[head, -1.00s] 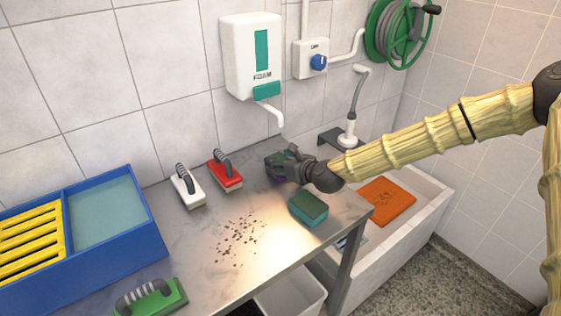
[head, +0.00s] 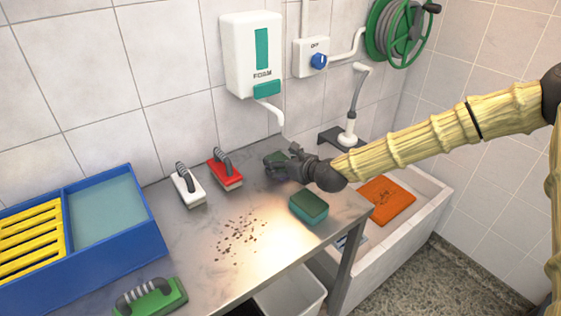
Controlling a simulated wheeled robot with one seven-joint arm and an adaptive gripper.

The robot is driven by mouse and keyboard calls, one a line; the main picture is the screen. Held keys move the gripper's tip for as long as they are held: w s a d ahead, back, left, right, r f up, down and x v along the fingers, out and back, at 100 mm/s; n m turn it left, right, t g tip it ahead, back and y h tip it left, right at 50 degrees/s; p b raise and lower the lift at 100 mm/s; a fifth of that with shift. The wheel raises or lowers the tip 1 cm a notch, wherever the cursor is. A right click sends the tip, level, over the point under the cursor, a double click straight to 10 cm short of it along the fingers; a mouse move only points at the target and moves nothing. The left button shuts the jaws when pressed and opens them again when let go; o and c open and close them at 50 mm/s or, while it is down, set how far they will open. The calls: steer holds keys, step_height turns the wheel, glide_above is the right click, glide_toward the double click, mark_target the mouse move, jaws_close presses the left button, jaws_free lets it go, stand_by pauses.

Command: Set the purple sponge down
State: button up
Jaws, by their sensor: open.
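My gripper (head: 285,165) is open at the back right of the steel table, low over the top, below the foam dispenser's spout.
A teal sponge (head: 308,207) with a dark green top lies just in front. Red (head: 226,174), white (head: 188,188) and green (head: 153,298) brushes stand on the table (head: 190,235). A blue tray (head: 150,243) is left. Dark crumbs lie mid-table. An orange mat (head: 388,200) is in the trough.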

steer(key=b+v, duration=0.1)
steer(key=v, duration=1)
stand_by(0.3)
